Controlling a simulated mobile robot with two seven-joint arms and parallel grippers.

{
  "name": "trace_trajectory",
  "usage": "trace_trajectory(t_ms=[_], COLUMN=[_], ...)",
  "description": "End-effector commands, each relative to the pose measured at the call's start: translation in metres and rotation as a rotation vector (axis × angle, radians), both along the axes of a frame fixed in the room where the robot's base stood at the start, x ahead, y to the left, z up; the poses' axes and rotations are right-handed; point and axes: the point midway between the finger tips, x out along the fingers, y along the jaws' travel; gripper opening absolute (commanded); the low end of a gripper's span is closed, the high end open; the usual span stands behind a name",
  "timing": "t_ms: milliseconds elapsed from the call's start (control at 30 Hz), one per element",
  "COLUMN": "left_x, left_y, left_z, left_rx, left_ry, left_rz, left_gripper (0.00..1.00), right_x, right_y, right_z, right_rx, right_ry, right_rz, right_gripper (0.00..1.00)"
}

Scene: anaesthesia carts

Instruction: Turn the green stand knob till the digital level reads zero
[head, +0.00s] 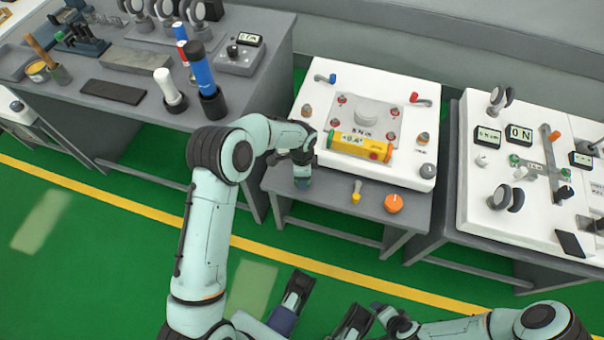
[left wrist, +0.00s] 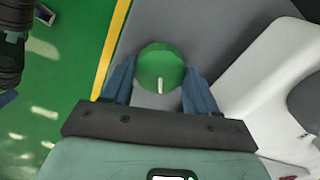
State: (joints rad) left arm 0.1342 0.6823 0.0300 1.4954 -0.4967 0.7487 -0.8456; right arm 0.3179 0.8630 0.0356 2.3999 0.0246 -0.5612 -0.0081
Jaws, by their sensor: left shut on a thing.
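The green stand knob shows in the left wrist view (left wrist: 160,66) as a round green disc with a white mark pointing toward the gripper's palm. My left gripper (left wrist: 158,88) is shut on it, with one blue finger on each side. In the head view my left gripper (head: 303,182) reaches down at the front left corner of the white stand plate (head: 312,108) and hides the knob. The yellow digital level (head: 346,148) lies on the plate; its small display seems to read about +0.4°, though the digits are blurry. My right gripper (head: 380,308) is low in the head view, away from the stand.
A yellow knob (head: 356,191) and an orange knob (head: 393,204) stand along the same front edge. A grey bench with tools (head: 135,110) is at the left. Another table with a white panel (head: 478,130) is at the right. Green floor lies in front.

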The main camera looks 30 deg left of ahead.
Motion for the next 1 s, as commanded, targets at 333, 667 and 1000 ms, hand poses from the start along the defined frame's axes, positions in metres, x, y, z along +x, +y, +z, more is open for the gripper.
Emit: trace_trajectory(t_ms=[333,667,1000], left_x=[0.0005,0.0005,0.0004], left_y=[-0.0002,-0.0002,-0.0002], left_z=[0.0004,0.0003,0.0003], left_rx=[0.0,0.0,0.0], left_ry=[-0.001,-0.001,-0.001], left_rz=[-0.136,-0.16,-0.159], left_gripper=[0.28,0.28,0.84], right_x=[-0.0024,-0.0026,-0.0024], right_y=[0.0012,0.0014,0.0012], right_z=[0.0015,0.0016,0.0016], right_rx=[0.003,0.004,0.002], right_ry=[0.006,0.006,0.006], right_rz=[0.003,0.003,0.003], right_gripper=[0.75,0.75,0.75])
